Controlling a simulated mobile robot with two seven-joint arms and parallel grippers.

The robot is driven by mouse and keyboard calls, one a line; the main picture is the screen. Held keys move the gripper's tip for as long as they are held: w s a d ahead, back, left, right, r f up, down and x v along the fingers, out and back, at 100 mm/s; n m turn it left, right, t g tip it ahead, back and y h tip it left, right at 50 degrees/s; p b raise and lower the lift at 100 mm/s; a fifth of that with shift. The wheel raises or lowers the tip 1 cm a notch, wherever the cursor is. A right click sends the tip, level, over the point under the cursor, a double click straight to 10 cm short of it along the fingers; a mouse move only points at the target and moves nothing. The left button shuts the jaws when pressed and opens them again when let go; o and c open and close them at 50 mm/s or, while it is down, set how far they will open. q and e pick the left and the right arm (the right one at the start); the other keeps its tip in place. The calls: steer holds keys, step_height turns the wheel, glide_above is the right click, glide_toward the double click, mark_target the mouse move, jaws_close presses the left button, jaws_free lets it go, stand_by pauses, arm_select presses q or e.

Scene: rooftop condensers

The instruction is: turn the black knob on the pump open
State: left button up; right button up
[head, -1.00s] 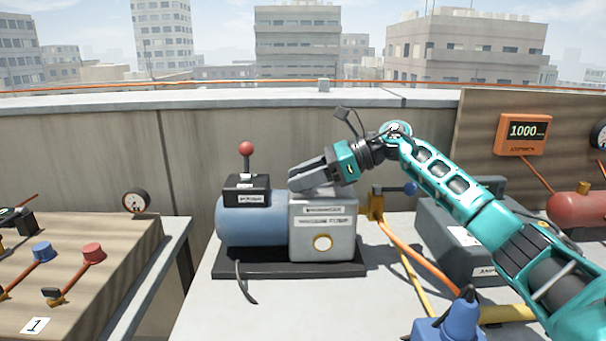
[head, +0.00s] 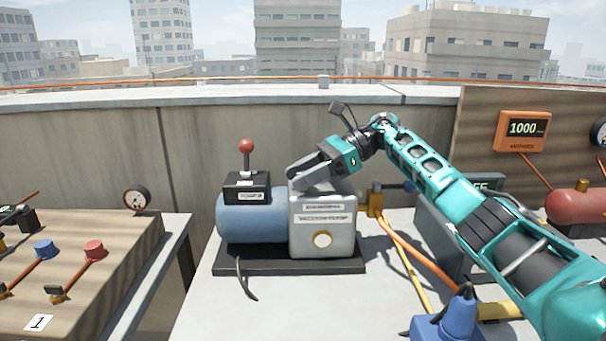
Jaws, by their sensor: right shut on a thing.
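The pump (head: 252,229) stands on a black base, with a blue motor at its left and a grey housing (head: 322,218) at its right. My right gripper (head: 297,182) comes in from the right over the top of the grey housing. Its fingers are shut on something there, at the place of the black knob. The knob itself is hidden behind the fingers, so its angle cannot be seen. My left gripper is not in view.
A red-ball lever (head: 247,147) rises from the black switch box left of my fingers. A valve with a blue handle (head: 411,187) is partly behind my arm. Hoses and a blue object (head: 449,322) lie at the front right. The left panel (head: 86,262) carries knobs and a gauge.

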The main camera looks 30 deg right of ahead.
steer(key=o, duration=1)
steer(key=shift+c, duration=0.2)
steer(key=p+v, duration=0.1)
steer(key=v, duration=0.9)
steer(key=shift+d+r, duration=0.2)
steer(key=shift+d, duration=0.05)
steer(key=shift+s+d+r, duration=0.15)
steer(key=shift+d+r, duration=0.1)
steer(key=shift+d, duration=0.35)
steer(key=shift+s+d+r, duration=0.1)
steer(key=shift+s+d, duration=0.1)
steer(key=shift+d, duration=0.2)
